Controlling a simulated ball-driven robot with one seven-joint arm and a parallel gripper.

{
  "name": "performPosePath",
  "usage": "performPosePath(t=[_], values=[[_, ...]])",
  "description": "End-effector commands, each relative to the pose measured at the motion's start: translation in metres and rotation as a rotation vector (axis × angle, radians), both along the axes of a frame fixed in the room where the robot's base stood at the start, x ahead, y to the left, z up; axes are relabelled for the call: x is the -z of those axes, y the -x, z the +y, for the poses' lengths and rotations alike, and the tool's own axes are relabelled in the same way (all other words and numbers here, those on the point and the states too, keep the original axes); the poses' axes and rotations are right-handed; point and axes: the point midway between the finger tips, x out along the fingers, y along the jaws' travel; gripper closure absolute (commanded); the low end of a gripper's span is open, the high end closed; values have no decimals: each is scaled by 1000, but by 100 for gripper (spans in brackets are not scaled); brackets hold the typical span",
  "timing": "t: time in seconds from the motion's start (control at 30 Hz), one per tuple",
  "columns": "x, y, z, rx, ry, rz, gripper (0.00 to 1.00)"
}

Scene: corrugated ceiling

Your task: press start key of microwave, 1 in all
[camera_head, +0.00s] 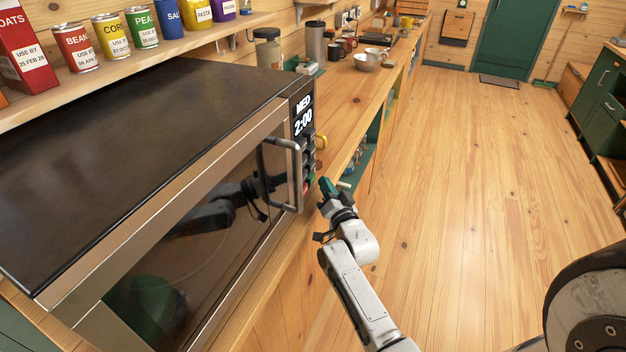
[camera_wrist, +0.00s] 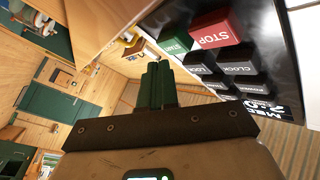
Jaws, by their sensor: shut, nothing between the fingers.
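The microwave (camera_head: 130,130) stands on the wooden counter at the left, with a dark top, a glass door and a vertical handle (camera_head: 290,170). My gripper (camera_head: 326,187) is shut and empty, close in front of the panel's lower end. In the wrist view its green fingertips (camera_wrist: 158,70) show just below the start key; I cannot tell whether they touch it.
A shelf (camera_head: 110,75) with several labelled cans runs above the microwave. Bowls (camera_head: 367,61), mugs and a jar (camera_head: 267,48) stand on the counter (camera_head: 340,95) beyond. The wooden floor (camera_head: 460,180) to the right is clear. A green door (camera_head: 508,40) is at the back.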

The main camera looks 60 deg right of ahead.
Motion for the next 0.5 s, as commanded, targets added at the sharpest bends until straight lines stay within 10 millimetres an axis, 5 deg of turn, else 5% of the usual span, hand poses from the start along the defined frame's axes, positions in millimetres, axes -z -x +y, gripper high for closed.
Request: performPosePath(t=[0.5], values=[[-2, -5, 0, -1, 0, 0, 100]])
